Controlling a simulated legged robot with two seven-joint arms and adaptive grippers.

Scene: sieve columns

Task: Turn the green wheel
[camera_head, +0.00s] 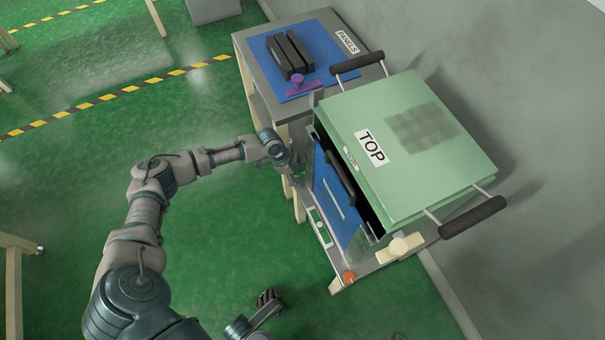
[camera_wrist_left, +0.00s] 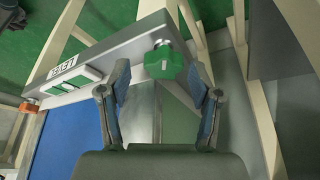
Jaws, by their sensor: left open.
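The green wheel (camera_wrist_left: 165,62) is a small lobed knob on the grey frame of the cabinet stand, in the left wrist view. In the head view I cannot make it out. My left gripper (camera_wrist_left: 162,95) is open, with one finger on each side of the view and the wheel ahead between and just beyond them. I see no contact. In the head view, the left gripper (camera_head: 292,162) is at the cabinet's left side, its fingers mostly hidden.
A green box marked TOP (camera_head: 425,140) sits on the stand, with black handles. A blue panel (camera_head: 338,200) fills its front. An orange knob (camera_head: 349,277) is at the near corner. A grey table (camera_head: 252,62) holds black panels (camera_head: 289,55) and a purple tool (camera_head: 300,84).

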